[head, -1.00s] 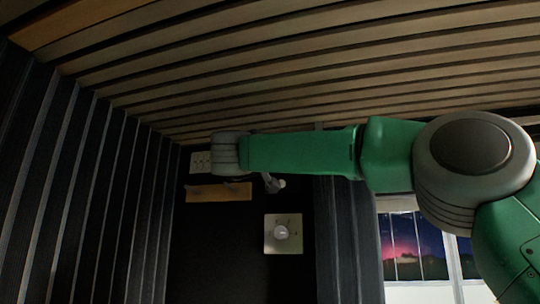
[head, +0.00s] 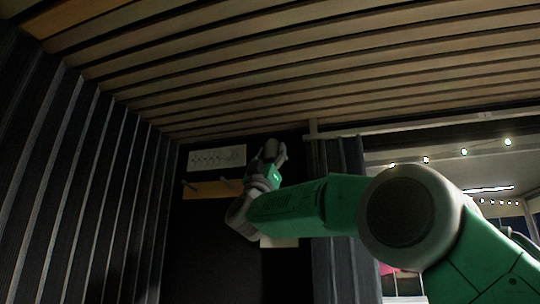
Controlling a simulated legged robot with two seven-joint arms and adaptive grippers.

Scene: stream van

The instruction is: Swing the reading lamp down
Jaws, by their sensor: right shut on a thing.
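My right gripper (head: 272,152) is raised against the dark end wall, with its grey fingers pointing up. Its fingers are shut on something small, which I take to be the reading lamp. The fingers and wrist hide the lamp, so its shape and angle cannot be made out. My right arm reaches in from the right and covers part of the wall below the gripper. My left gripper is not in view.
A white sheet with a line drawing (head: 218,159) hangs left of the gripper. Below it is a wooden rail (head: 208,190) with pegs. A pale plate (head: 279,242) is mostly behind my arm. A dark curtain (head: 340,165) and window are to the right. The slatted ceiling (head: 270,70) is close above.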

